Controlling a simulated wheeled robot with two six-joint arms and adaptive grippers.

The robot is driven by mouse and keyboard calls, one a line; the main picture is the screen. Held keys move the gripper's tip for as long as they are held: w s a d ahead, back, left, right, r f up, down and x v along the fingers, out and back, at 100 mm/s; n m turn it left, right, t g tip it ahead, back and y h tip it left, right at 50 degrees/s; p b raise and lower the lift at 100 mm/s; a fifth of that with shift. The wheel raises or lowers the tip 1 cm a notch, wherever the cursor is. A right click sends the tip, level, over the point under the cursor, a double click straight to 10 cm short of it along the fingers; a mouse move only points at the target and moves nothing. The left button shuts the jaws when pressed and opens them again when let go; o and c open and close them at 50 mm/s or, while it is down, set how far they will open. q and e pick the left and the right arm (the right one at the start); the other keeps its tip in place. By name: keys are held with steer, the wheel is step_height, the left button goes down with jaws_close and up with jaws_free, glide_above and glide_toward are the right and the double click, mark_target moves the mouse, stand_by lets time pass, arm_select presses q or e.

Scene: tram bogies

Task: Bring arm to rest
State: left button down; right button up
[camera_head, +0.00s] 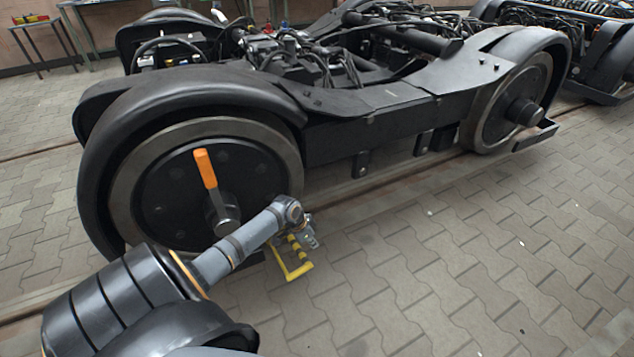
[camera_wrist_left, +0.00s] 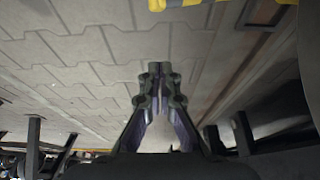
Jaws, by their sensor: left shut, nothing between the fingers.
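My left arm (camera_head: 240,245) reaches from the lower left, in front of the near bogie wheel (camera_head: 150,195). My left gripper (camera_head: 311,240) is just right of that wheel, above the paving. In the left wrist view its fingers (camera_wrist_left: 158,72) are together and empty, with paving behind them. My right gripper is in neither view.
A black bogie (camera_head: 370,130) stands on a rail. An orange-handled tool (camera_head: 206,170) sits at the wheel hub. A yellow-and-black piece (camera_head: 292,268) is close by my left gripper. Another bogie (camera_head: 600,50) stands at the back right. Paving (camera_head: 460,260) at right is clear.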

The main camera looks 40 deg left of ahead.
arm_select(q)
steer(key=shift+s+r, duration=0.15)
steer(key=shift+r, duration=0.25)
